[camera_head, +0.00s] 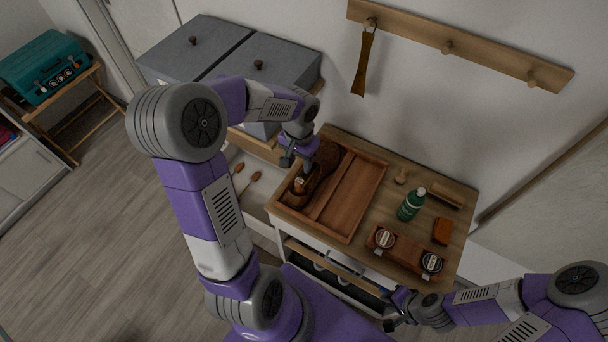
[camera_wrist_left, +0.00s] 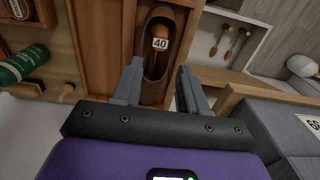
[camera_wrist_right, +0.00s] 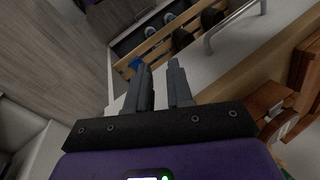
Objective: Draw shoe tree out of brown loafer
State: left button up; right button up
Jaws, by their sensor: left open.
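The brown loafer (camera_head: 326,160) lies in the left compartment of the wooden tray (camera_head: 352,198). It also shows in the left wrist view (camera_wrist_left: 152,86). The shoe tree (camera_wrist_left: 162,30) sits inside the loafer, orange-brown wood with a white tag reading 40. My left gripper (camera_head: 292,160) is above the loafer; in its wrist view the two fingers (camera_wrist_left: 158,78) are apart, on either side of the loafer, with nothing held. Contact with the shoe cannot be told. My right gripper (camera_head: 394,312) is low at the cabinet's front; its fingers (camera_wrist_right: 160,72) stand apart and empty.
The tray's right compartment is empty. A green bottle (camera_head: 411,204), brush (camera_head: 446,194), orange block (camera_head: 442,231) and polish tins (camera_head: 385,239) stand right of it. Grey boxes (camera_head: 250,60) are behind left. An open drawer (camera_head: 347,287) is in front. A shoehorn (camera_head: 363,65) hangs above.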

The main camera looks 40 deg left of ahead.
aim_at(300, 181)
pick_arm(q)
jog(key=shift+s+f+b, duration=0.2)
jog(key=shift+f+b, duration=0.1)
jog(key=shift+f, duration=0.25)
notch_tip(300, 181, down, 8)
jog(key=b, duration=0.6)
jog(key=shift+w+f+b, duration=0.1)
jog(key=shift+f+b, duration=0.1)
jog(key=shift+b, duration=0.15)
jog(key=shift+c, duration=0.2)
grip_shut()
jog(key=shift+c, duration=2)
grip_release()
grip_shut()
